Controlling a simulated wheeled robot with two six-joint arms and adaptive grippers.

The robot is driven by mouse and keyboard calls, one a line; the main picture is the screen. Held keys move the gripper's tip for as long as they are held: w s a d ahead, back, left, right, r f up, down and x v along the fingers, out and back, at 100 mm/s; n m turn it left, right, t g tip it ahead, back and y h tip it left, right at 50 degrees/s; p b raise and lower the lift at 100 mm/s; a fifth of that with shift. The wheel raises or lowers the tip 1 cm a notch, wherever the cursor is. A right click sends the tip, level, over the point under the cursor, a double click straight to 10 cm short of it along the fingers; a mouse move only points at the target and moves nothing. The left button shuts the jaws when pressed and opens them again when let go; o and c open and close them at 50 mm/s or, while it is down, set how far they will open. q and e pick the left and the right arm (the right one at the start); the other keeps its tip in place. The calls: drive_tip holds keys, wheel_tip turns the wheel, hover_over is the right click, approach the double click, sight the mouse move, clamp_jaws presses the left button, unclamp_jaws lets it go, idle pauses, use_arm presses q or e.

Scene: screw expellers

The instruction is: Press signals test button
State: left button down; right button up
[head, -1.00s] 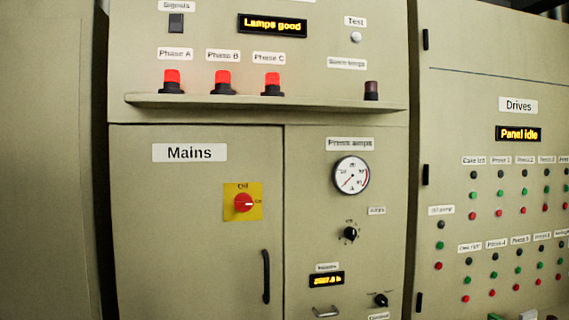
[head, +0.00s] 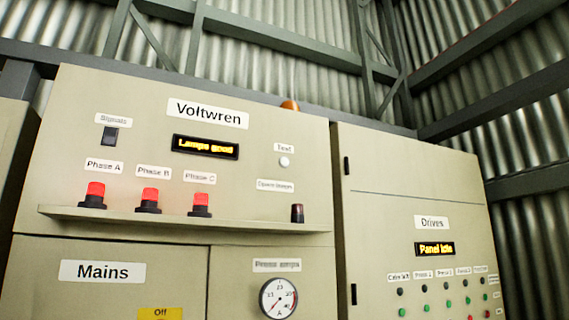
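In the head view, the white round Test button (head: 284,162) sits under its Test label at the upper right of the Voltwren cabinet (head: 240,231). The black Signals switch (head: 110,136) is at the upper left of the same panel. A display (head: 206,147) between them reads "Lamps good". Three lit red lamps stand on the shelf, labelled Phase A (head: 94,194), Phase B (head: 149,199) and Phase C (head: 200,204). A dark, unlit lamp (head: 297,213) stands at the shelf's right end. Neither gripper is in view.
The shelf (head: 180,219) juts out below the lamps. An ammeter (head: 278,298) is below it. To the right stands the Drives cabinet (head: 411,190), with a "Panel idle" display (head: 435,249) and several small buttons. An orange beacon (head: 290,105) shows above the Voltwren cabinet.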

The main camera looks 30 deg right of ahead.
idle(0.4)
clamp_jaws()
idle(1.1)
